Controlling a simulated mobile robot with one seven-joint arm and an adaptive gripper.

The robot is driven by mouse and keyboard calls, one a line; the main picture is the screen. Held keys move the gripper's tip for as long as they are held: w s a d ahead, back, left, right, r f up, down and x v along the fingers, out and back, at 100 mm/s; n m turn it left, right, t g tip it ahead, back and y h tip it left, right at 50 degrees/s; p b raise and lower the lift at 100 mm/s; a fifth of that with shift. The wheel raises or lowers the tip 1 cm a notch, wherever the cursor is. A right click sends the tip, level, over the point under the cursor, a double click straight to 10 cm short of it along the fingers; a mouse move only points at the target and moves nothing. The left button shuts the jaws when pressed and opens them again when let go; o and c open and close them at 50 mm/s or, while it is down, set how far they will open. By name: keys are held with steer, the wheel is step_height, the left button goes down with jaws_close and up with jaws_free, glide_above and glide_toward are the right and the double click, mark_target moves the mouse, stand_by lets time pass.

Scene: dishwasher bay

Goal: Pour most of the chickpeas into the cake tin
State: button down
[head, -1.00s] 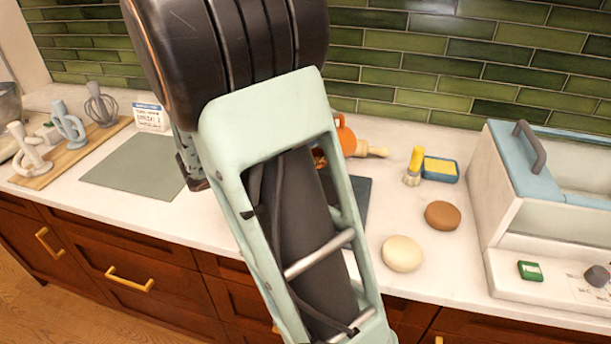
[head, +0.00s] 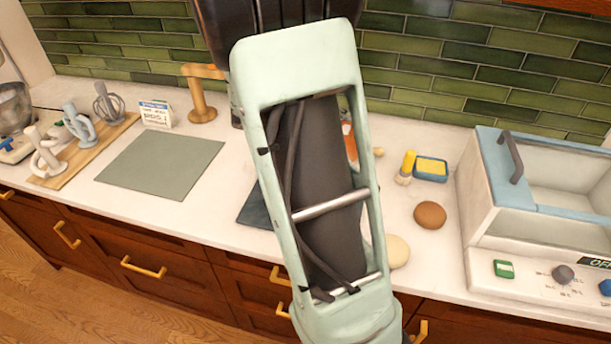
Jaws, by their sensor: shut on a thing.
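My arm's pale green link fills the middle of the head view and blocks much of the counter behind it. My gripper cannot be made out; it is hidden behind the arm or out of frame. I cannot see any chickpeas, nor the container that holds them. No cake tin can be made out either. Part of an orange object (head: 349,142) shows through the opening in the arm link, too covered to name. A dark flat slab or mat (head: 257,208) lies on the counter, partly behind the arm.
A grey-green mat (head: 160,165) lies clear at left, near a wooden board (head: 75,160) with utensils. At right are a brown round (head: 430,215), a cream round (head: 398,251), a sponge (head: 431,168) and a fryer-like appliance (head: 490,225).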

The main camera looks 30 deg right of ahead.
steer(key=shift+d+r+y+p, duration=0.3)
steer(key=shift+y+p, duration=0.25)
steer(key=shift+p, duration=0.7)
steer(key=shift+d+r+y+p, duration=0.2)
steer(key=shift+d+y+p, duration=0.3)
steer(key=shift+p, duration=0.75)
steer(key=shift+d+f+y+p, duration=0.1)
steer(key=shift+d+y+p, duration=0.15)
steer(key=shift+y+p, duration=0.65)
steer(key=shift+w+d+f, duration=0.1)
steer(key=shift+d+f, duration=0.15)
steer(key=shift+f, duration=0.1)
steer(key=w+d+f+g+y, duration=0.1)
steer(key=d+f+y, duration=0.2)
steer(key=d+y, duration=0.4)
steer(key=shift+f+y+p, duration=0.2)
steer(key=shift+y+p, duration=0.1)
steer(key=shift+y, duration=0.05)
steer(key=shift+d, duration=0.15)
